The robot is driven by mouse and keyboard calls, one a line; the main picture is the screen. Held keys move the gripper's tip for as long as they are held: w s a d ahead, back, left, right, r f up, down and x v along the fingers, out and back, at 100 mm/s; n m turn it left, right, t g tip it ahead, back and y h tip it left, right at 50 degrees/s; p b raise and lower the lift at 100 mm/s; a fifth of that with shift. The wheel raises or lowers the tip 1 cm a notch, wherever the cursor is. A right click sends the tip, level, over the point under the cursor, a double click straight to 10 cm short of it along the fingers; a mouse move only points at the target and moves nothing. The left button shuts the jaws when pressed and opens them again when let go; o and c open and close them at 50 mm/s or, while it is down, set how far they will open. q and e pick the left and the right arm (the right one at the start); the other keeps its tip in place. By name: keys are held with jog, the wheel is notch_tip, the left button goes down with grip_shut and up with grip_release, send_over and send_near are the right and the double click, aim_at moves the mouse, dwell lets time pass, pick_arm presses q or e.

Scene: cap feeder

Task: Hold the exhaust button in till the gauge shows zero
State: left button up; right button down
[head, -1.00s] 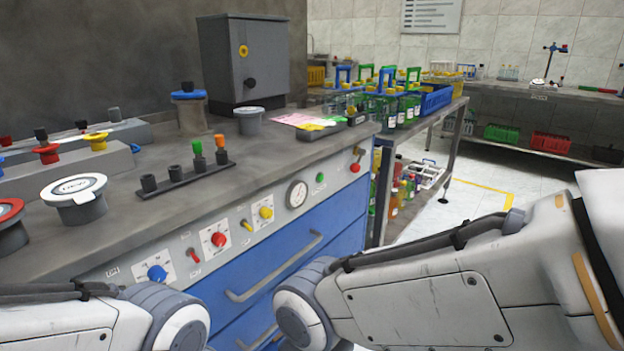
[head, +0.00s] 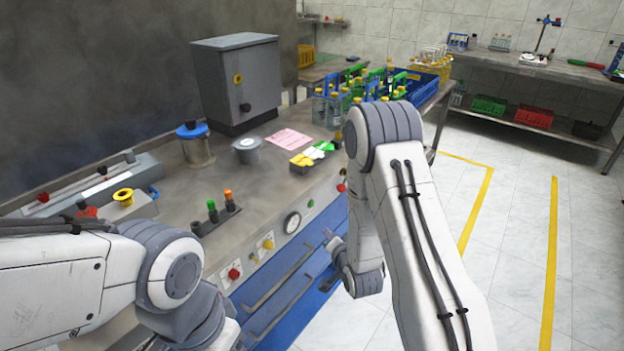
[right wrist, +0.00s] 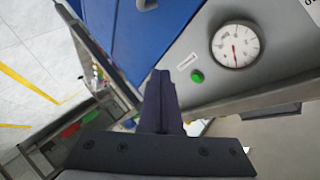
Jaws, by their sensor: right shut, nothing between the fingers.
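The round white gauge (head: 292,222) is set in the bench's front panel. It shows larger in the right wrist view (right wrist: 236,45), with a red needle; I cannot read the value. A small green button (head: 311,203) sits just right of the gauge, and it also shows in the right wrist view (right wrist: 197,76). Its label is too small to read. My right gripper (right wrist: 160,78) is shut and empty, apart from the button. In the head view its small dark end (head: 326,284) is in front of the blue drawers. My left gripper is out of view.
A red knob (head: 234,273) and a yellow knob (head: 268,244) are left of the gauge. A red-tipped switch (head: 342,187) is right of the green button. Drawer handles (head: 279,276) stick out below the panel. The floor (head: 510,240) at the right is clear.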

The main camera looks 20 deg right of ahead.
aim_at(311, 204)
pick_arm(q)
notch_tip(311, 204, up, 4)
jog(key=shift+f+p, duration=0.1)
jog(key=shift+p, duration=0.95)
pick_arm(e)
jog(key=s+d+r+m+t+h, duration=0.1)
jog(key=d+r+m+t, duration=0.1)
jog(key=d, duration=0.3)
jog(key=shift+r+m, duration=0.5)
jog(key=shift+r, duration=0.05)
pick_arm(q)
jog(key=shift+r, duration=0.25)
pick_arm(e)
jog(key=w+a, duration=0.5)
jog(key=w, duration=0.1)
jog(key=shift+w+a, duration=0.2)
jog(key=shift+w, duration=0.2)
jog(key=shift+w+a, duration=0.1)
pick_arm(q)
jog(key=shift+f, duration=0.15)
pick_arm(e)
jog(key=shift+w+a, duration=0.2)
jog(key=shift+w, duration=0.05)
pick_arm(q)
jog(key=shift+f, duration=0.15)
pick_arm(e)
jog(key=shift+w+a, duration=0.3)
jog(key=shift+w, duration=0.05)
dwell(2.2)
